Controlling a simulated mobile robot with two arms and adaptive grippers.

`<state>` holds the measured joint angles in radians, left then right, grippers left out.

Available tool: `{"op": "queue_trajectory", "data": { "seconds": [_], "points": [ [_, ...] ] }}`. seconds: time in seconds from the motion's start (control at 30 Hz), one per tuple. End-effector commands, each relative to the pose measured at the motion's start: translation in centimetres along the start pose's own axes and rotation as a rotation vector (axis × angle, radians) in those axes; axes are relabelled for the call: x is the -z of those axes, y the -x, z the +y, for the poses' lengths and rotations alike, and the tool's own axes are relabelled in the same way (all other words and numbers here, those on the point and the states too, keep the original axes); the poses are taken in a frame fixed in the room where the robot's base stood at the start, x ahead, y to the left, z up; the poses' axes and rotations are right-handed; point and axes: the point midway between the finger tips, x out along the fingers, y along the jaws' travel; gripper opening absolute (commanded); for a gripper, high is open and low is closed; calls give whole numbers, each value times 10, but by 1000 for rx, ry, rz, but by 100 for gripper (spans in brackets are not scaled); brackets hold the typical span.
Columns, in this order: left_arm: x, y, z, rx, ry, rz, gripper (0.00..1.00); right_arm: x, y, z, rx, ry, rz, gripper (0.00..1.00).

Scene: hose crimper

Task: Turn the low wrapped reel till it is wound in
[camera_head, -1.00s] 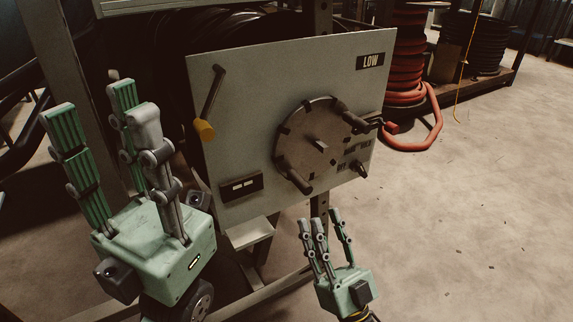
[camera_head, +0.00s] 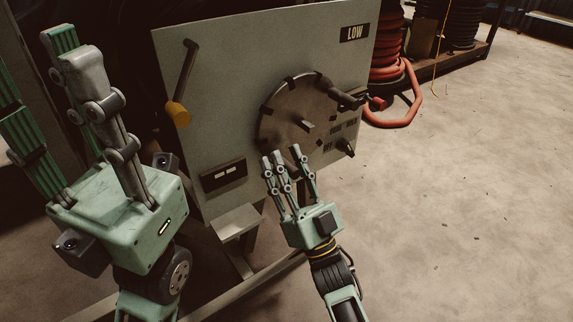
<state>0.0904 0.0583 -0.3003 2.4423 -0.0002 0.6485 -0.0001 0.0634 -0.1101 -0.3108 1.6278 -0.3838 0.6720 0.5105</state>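A pale panel (camera_head: 225,85) carries a "LOW" label (camera_head: 354,33) at its upper right. On it is a dark round disc (camera_head: 290,108) with a central stub and rim handles. The wrapped reel itself is not clear behind the panel. My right gripper (camera_head: 283,158) is open and empty, its fingertips overlapping the disc's lower edge in the picture; I cannot tell whether they touch.
A small knob (camera_head: 346,148) is at the panel's lower right, a dark box (camera_head: 223,176) at its lower left. A ledge (camera_head: 236,222) juts out below. A red hose (camera_head: 405,108) trails onto the floor at the back right.

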Motion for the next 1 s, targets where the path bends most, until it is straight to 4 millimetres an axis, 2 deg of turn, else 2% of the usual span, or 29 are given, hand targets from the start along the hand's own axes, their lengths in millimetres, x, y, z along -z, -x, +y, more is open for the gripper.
{"op": "queue_trajectory", "data": {
  "seconds": [0.17,0.57,1.0],
  "points": [
    [0,0,0,0,0,0,30,0,0,0,0,0,0,34],
    [0,0,0,0,1,1,30,0,0,2,-4,2,-2,0],
    [0,0,0,0,0,0,30,-1,1,5,-2,13,-4,0]
  ]
}}
